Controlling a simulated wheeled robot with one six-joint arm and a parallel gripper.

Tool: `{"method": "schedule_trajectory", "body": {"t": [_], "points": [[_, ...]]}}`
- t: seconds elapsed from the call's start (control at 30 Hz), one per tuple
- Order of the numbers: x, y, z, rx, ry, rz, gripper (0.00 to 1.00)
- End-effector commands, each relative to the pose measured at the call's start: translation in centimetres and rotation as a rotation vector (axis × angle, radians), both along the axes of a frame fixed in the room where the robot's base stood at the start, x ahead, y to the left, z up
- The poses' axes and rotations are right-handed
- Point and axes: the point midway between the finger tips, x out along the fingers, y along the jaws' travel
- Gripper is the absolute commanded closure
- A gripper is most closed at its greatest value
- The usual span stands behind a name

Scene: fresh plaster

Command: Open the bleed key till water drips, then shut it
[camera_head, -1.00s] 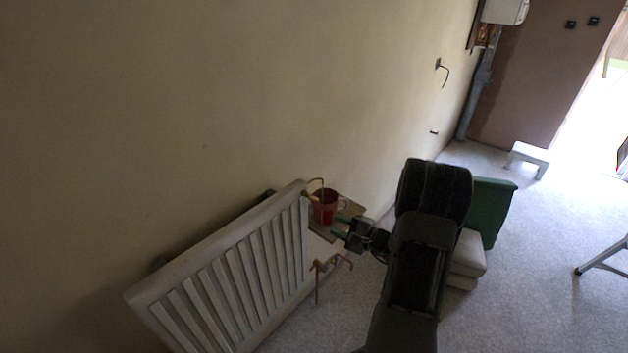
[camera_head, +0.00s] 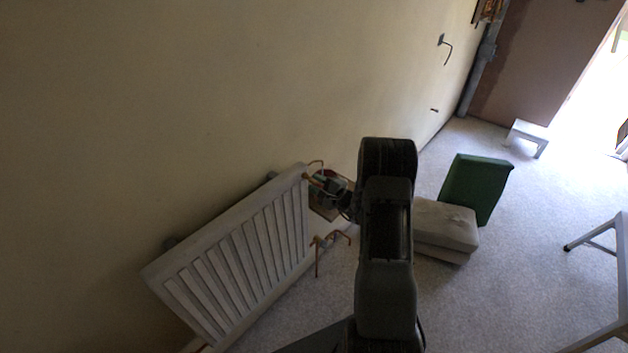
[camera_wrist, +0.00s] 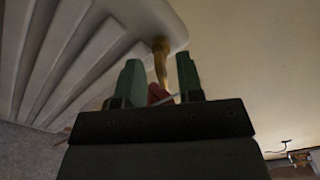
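The white radiator (camera_head: 245,255) stands along the wall, and its ribbed panel fills the upper left of the wrist view (camera_wrist: 60,60). A brass fitting, seemingly the bleed key (camera_wrist: 160,60), sticks out at its upper corner; it also shows in the head view (camera_head: 308,177). My gripper (camera_wrist: 159,72) is open, with its green fingers on either side of the fitting's line of sight. I cannot tell whether they touch it. A red piece, probably the mug, shows between the finger bases (camera_wrist: 157,92). In the head view my gripper hides most of the mug. No water drip is visible.
Copper pipes (camera_head: 318,250) rise by the radiator's lower corner. A pale cushioned block (camera_head: 445,228) and a green panel (camera_head: 477,185) stand right of my arm. A white step stool (camera_head: 527,136) is farther back.

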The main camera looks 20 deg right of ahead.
Motion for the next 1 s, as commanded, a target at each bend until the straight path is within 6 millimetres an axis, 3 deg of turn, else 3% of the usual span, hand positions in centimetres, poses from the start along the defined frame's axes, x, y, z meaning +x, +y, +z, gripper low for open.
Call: {"method": "schedule_trajectory", "body": {"t": [0.5,0.87,1.0], "points": [[1.11,0.51,-0.02,0.000,0.000,-0.001,0.66],[1.09,0.51,-0.02,0.000,0.000,0.000,1.00],[1.07,0.51,-0.03,0.001,0.000,0.000,1.00]]}}
